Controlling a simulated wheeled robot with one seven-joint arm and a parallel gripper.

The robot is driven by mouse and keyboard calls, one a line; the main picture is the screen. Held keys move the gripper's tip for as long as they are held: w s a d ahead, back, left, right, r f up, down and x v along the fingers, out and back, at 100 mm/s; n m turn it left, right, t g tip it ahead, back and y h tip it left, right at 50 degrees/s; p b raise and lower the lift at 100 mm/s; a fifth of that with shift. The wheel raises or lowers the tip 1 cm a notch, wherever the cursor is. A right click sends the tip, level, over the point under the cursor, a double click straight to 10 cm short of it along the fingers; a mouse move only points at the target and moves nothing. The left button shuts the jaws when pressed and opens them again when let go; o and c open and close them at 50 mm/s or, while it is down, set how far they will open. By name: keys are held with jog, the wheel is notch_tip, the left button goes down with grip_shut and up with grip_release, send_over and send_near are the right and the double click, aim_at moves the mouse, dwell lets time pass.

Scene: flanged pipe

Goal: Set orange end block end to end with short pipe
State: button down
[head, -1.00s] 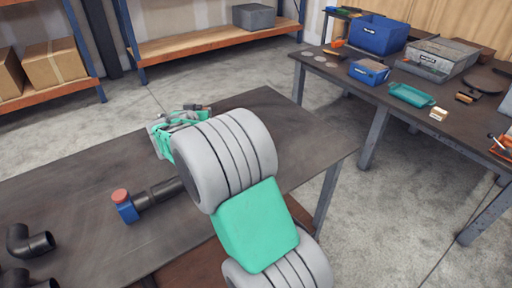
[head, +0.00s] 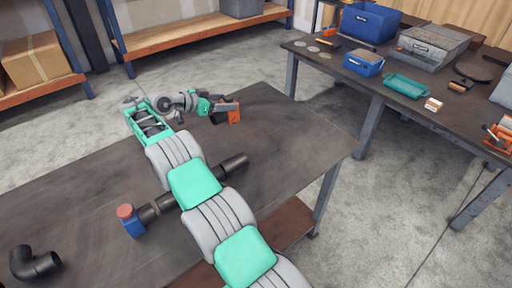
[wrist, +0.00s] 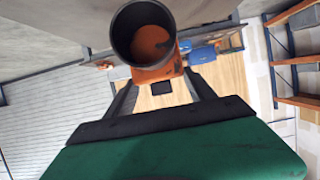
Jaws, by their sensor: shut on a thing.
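The orange end block (head: 234,115) is held by my gripper (head: 222,107) above the far part of the table. In the wrist view the orange block (wrist: 160,71) sits between the two dark fingers, with a dark round tube open toward the camera and orange inside. A dark pipe (head: 233,164), which looks like the short pipe, lies across the table, its middle hidden behind my arm. Its left end meets a blue block (head: 133,226) with a red round top. The orange block is apart from the pipe's bare right end.
A black elbow fitting (head: 35,263) lies on the table (head: 80,185) at the lower left. The table's right part is clear. A second bench (head: 400,110) with blue bins and a grey case stands to the right. Shelves stand at the back.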

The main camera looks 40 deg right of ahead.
jog(key=b, duration=0.1)
jog(key=f+b, duration=0.1)
jog(key=b, duration=0.1)
jog(key=shift+s+d, duration=0.2)
jog(key=shift+s, duration=0.15)
jog(key=s+b, duration=0.1)
jog(key=b, duration=0.1)
jog(key=s+d+f+b, duration=0.1)
jog(key=b, duration=0.2)
jog(key=shift+b, duration=0.3)
jog(key=s+d+f+b, duration=0.2)
jog(key=s+d+f, duration=0.2)
jog(key=s+f, duration=0.6)
jog(key=shift+d+f+b, duration=0.15)
jog(key=shift+f+b, duration=0.15)
jog(key=shift+s, duration=0.1)
jog(key=shift+f+b, duration=0.35)
jog(key=shift+b, duration=0.05)
jog(key=shift+f+b, duration=0.3)
jog(key=shift+b, duration=0.1)
